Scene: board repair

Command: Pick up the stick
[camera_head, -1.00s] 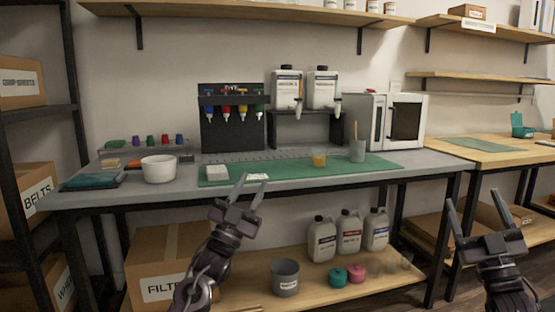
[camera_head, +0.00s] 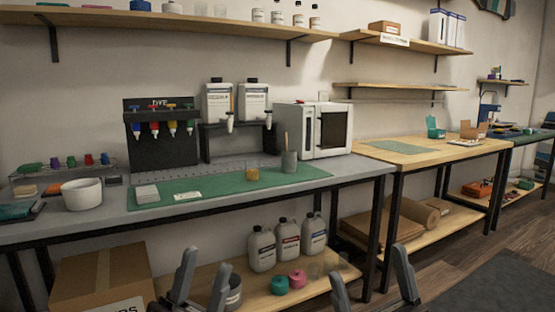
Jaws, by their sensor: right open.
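A thin tan stick (camera_head: 286,140) stands up out of a grey cup (camera_head: 289,162) on the green mat (camera_head: 222,187); its lower end is hidden inside the cup. The cup is at the right part of the mat, beside a small amber beaker (camera_head: 252,174). My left gripper (camera_head: 203,279) is open and empty at the bottom of the view, below and in front of the bench. My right gripper (camera_head: 373,283) is open and empty further right at the bottom edge. Both are well apart from the stick.
The grey bench (camera_head: 345,173) also carries a white bowl (camera_head: 82,193), a dispenser rack (camera_head: 160,135) and a white microwave-like box (camera_head: 312,130). A lower shelf (camera_head: 200,274) holds jugs and jars. A wooden table (camera_head: 430,150) stands to the right.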

